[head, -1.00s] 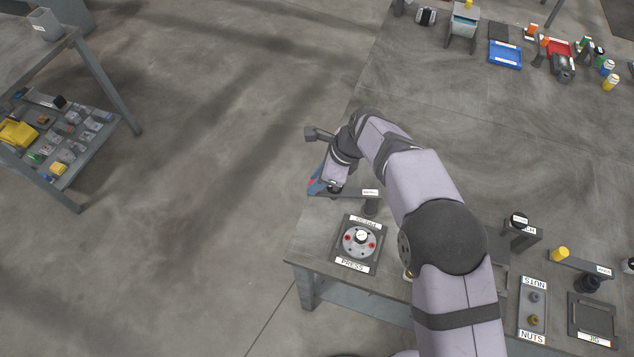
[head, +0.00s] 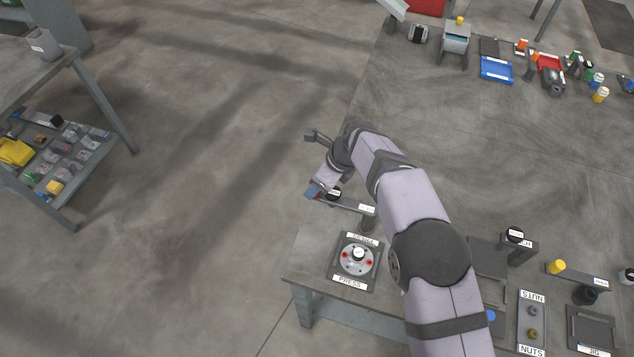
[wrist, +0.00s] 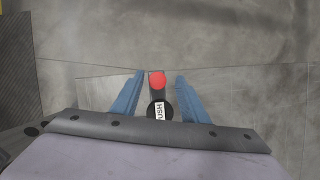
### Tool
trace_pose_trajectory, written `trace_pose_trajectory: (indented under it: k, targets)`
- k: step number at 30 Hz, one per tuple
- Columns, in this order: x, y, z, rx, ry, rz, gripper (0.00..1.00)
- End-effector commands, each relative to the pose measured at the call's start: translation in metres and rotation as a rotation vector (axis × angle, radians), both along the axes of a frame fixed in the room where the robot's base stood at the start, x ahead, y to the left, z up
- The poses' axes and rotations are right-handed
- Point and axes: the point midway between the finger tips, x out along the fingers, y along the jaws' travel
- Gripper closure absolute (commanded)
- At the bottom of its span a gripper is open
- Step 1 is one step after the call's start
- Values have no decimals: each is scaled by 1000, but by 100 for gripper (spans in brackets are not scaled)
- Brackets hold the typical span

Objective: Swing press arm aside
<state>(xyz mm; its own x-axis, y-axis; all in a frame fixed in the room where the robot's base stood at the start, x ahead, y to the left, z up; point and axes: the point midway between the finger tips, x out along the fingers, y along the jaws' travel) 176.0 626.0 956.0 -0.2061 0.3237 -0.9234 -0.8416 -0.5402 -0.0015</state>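The press arm (head: 350,205) is a dark bar running from a post (head: 368,222) behind the press to the far left. It carries a black knob (head: 334,194) and a white label. In the wrist view the press arm's red end (wrist: 157,80) and its labelled black knob (wrist: 160,111) lie between my gripper's blue fingers. My gripper (head: 314,190) is open, with a finger on each side of the bar and gaps visible. The press base (head: 342,274) stands below, its round plate (head: 357,260) uncovered by the bar.
The bench's left edge is close to the press, with open floor beyond. To the right are a nuts tray (head: 532,318), a jig (head: 590,328) and another arm with a yellow knob (head: 557,267). A blue tray (head: 497,70) and bottles stand at the far end.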

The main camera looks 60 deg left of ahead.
Motion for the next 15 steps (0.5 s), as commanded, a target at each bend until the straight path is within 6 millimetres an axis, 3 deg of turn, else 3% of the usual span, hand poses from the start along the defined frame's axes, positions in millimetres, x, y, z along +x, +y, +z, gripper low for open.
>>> trace_pose_trajectory:
  k: [8, 15]
  targets:
    - [1, -2, 5, 0, 0, 1, 60]
    - [7, -10, 27, 3, -1, 0, 60]
